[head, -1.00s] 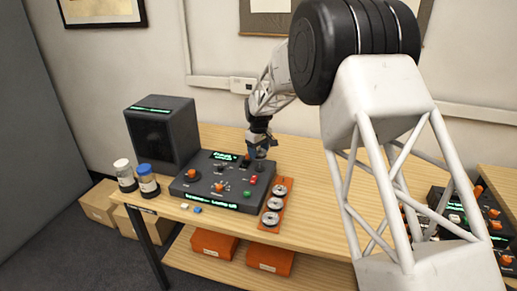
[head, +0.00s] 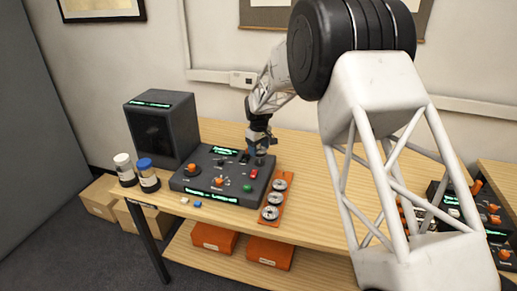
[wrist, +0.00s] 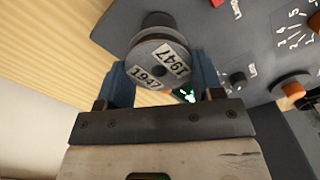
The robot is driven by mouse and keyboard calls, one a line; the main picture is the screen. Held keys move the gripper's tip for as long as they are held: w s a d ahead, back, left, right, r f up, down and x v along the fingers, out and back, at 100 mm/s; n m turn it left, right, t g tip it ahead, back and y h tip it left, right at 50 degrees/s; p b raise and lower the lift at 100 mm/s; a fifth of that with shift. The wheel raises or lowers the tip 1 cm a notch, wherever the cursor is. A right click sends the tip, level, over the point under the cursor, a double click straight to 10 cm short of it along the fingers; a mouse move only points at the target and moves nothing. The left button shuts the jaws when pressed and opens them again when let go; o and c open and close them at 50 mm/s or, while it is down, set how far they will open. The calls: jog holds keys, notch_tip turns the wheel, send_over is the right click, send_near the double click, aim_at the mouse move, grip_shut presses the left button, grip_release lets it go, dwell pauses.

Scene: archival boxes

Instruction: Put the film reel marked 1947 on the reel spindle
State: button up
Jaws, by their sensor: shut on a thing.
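The film reel marked 1947 (wrist: 160,62) is a grey disc with two white labels, seen between the blue fingers of my gripper (wrist: 163,80) in the wrist view. My gripper is shut on it. In the head view my gripper (head: 261,147) is above the back right part of the dark console (head: 205,182), and the reel is too small to make out there. A dark round post or knob (wrist: 155,19) shows just beyond the reel in the wrist view. I cannot tell whether it is the spindle or whether the reel touches it.
An orange rack (head: 284,197) with several grey reels lies right of the console. A dark speaker-like box (head: 161,128) stands behind left, with two capped jars (head: 148,179) in front. The wooden table (head: 313,184) is clear right of the rack.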

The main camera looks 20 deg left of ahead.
aim_at(259, 162)
jog(key=shift+f, duration=0.3)
jog(key=shift+f, duration=0.6)
jog(key=shift+f, duration=0.15)
dwell(0.4)
jog(key=shift+f, duration=0.65)
jog(key=shift+f, duration=0.35)
dwell(0.7)
jog(key=o, duration=1)
jog(key=shift+r, duration=0.15)
